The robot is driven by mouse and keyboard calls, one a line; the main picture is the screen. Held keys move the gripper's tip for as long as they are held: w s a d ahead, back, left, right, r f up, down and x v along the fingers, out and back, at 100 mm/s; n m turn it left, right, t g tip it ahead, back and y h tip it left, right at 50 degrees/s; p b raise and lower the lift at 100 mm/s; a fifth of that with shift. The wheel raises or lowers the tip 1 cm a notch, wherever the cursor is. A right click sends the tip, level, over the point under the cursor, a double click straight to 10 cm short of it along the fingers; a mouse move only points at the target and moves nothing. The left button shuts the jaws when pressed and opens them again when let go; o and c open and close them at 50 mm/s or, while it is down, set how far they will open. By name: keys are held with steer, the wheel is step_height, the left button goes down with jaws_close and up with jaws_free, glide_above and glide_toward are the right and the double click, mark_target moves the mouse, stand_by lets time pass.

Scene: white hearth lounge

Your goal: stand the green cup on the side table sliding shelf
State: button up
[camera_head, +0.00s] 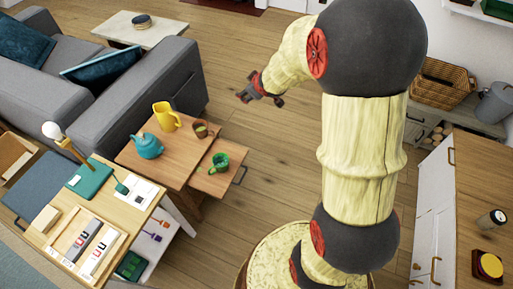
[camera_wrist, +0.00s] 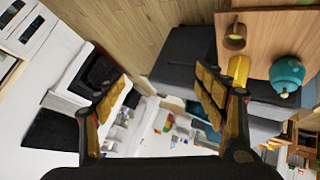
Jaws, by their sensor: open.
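The green cup (camera_head: 220,161) sits on the pulled-out sliding shelf (camera_head: 213,183) of the wooden side table (camera_head: 157,172); it looks upright. My gripper (camera_head: 246,95) is open and empty, held in the air beyond the table and apart from the cup. In the wrist view my open gripper (camera_wrist: 165,85) has its fingers spread, with nothing between them but distant room. The side table (camera_wrist: 285,35) shows at the upper right there; the green cup cannot be made out clearly.
On the tabletop stand a yellow pitcher (camera_head: 167,117), a blue teapot (camera_head: 147,145) and a brown cup (camera_head: 201,130). A desk (camera_head: 50,238) with a lamp is at lower left, a grey sofa (camera_head: 130,90) behind. Open floor (camera_head: 275,160) lies right of the shelf.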

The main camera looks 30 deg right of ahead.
steer(key=s+a+r+m, duration=0.1)
steer(key=s+a+r, duration=0.2)
steer(key=s+r, duration=0.4)
steer(key=s+a+r+m+g, duration=0.1)
steer(key=s+a, duration=0.3)
steer(key=s, duration=0.5)
steer(key=s+a+r+m+g+y, duration=0.1)
steer(key=s+a+r, duration=0.3)
steer(key=s, duration=0.4)
steer(key=s+a+r+m+g, duration=0.1)
steer(key=s+a+r, duration=0.1)
steer(key=s+a, duration=0.4)
steer(key=s, duration=0.3)
steer(key=shift+s+a+r+g+y, duration=0.15)
steer(key=shift+s+r+g+y, duration=0.1)
steer(key=shift+s+g+y, duration=0.15)
steer(key=shift+r+p, duration=0.35)
steer(key=shift+r, duration=0.05)
